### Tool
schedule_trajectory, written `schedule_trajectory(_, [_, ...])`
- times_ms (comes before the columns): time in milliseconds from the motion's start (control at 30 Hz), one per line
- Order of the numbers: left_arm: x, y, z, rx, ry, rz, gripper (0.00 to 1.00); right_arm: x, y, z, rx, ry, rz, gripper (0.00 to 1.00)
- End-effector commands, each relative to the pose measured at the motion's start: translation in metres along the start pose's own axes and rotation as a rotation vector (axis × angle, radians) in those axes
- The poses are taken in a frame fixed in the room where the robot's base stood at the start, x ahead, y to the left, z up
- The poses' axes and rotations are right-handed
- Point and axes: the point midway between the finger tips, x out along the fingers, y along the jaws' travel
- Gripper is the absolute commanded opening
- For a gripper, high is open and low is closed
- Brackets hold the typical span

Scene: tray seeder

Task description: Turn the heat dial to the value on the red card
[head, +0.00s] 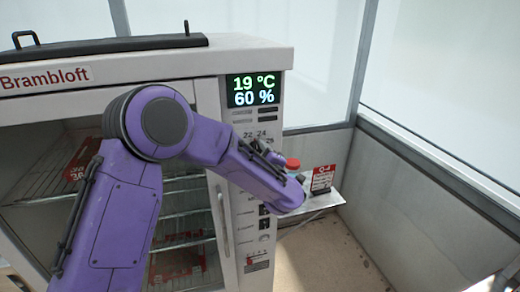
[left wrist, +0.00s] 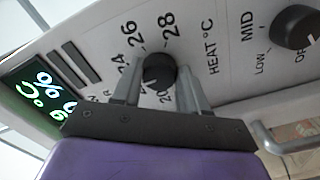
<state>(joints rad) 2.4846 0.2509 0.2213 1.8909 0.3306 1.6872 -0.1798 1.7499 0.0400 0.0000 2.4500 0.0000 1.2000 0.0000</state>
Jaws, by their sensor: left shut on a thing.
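The black heat dial (left wrist: 158,72) sits on the white panel, marked HEAT °C, with 24, 26 and 28 legible around it in the left wrist view. My left gripper (left wrist: 157,80) is shut on the dial, one grey finger on each side. I cannot tell surely which number the dial's pale mark points to. In the head view my purple left arm covers the dial and most of the gripper. The red card (head: 322,178) stands on a small side shelf right of the cabinet. It reads Q-4 at the top; its smaller lines are unreadable. My right gripper is not in view.
The display (head: 254,90) reads 19 °C and 60 %. A second dark knob (left wrist: 295,27), marked MID and LOW, is beside the heat dial. A red-topped object (head: 292,163) is near the card on the shelf (head: 318,202). The cabinet door has a vertical handle (head: 222,222).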

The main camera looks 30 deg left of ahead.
Motion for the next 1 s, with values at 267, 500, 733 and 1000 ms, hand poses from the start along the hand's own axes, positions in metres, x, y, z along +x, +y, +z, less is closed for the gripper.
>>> schedule_trajectory(267, [0.0, 0.002, -0.001, 0.263, 0.002, 0.003, 0.12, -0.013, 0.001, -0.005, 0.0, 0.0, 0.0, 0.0])
schedule_trajectory(500, [0.0, 0.001, -0.001, 0.49, 0.002, 0.004, 0.12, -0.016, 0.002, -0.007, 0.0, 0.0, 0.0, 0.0])
schedule_trajectory(733, [0.001, 0.0, -0.002, 0.708, 0.004, 0.005, 0.12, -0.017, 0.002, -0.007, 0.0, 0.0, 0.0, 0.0])
schedule_trajectory(1000, [0.0, 0.0, -0.002, 0.96, 0.004, 0.006, 0.12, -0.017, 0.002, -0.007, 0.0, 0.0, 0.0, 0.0])
